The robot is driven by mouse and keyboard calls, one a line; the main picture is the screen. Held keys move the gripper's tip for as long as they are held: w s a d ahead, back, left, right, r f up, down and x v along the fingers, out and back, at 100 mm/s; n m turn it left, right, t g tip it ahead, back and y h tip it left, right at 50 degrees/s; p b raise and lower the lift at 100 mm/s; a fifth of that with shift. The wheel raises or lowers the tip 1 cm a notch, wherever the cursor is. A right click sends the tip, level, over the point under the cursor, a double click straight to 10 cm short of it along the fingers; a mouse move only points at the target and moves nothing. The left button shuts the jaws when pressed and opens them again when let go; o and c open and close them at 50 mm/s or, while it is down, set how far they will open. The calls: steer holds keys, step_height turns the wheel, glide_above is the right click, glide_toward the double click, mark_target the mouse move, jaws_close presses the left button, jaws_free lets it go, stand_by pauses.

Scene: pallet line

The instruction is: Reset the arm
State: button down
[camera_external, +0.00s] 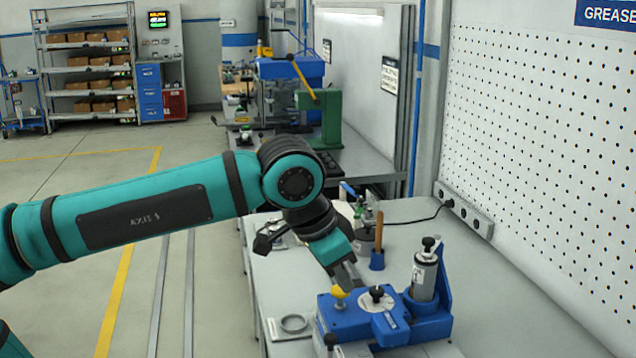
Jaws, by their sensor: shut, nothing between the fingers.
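My teal arm reaches in from the left edge over the workbench (400,212). Its wrist bends down to my gripper (352,285), which points at the blue fixture (350,322) on the bench. The gripper is shut and holds nothing that I can see. Its tip is close to the fixture's yellow knob (340,292) and dark round knob (377,293); I cannot tell if it touches either.
A grey cylinder (425,277) stands upright on the fixture's right side. A metal ring (294,323) lies to the left of the fixture. A blue holder with a wooden handle (378,240) and a power strip (466,212) are behind. Floor on the left is clear.

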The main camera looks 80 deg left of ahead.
steer(key=s+d+f+m+t, duration=0.1)
steer(key=s+f+t, duration=0.1)
steer(key=s+t, duration=0.6)
steer(key=t, duration=0.4)
steer(key=shift+s+d+f+m+t+h, duration=0.15)
steer(key=shift+s+d+m+t+h, duration=0.15)
steer(key=shift+s+t, duration=0.1)
steer(key=shift+w, duration=0.15)
stand_by(1.1)
